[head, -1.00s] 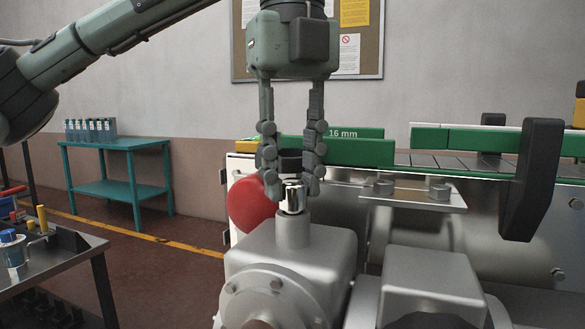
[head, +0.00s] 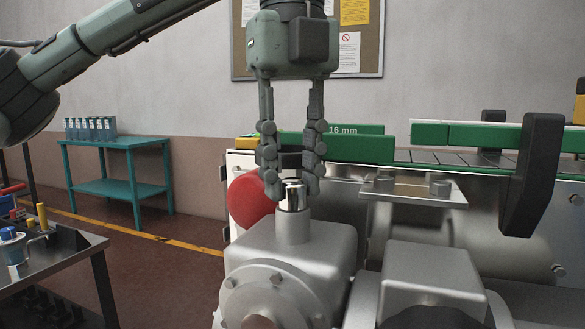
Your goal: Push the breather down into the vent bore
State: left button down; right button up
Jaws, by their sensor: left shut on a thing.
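The breather (head: 293,194) is a small shiny metal cap with a dark upper part between my fingers. My left gripper (head: 292,190) comes down from above and is shut on it. The breather stands upright on top of a short grey neck (head: 292,226) that rises from the grey cast housing (head: 320,262). The vent bore is in that neck, hidden under the breather. I cannot tell how deep the breather sits. My right gripper is not in view.
A green-railed conveyor (head: 362,150) runs behind the housing to the right, with a dark upright bracket (head: 534,175). A red round part (head: 248,202) is just left of the neck. A dark cart (head: 60,262) with tools stands at left, a teal table (head: 117,188) behind it.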

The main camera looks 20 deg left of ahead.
pick_arm(q)
jog(key=shift+f, duration=0.1)
jog(key=c, duration=1.2)
grip_release()
jog(key=shift+o, duration=0.2)
notch_tip(320, 180, up, 12)
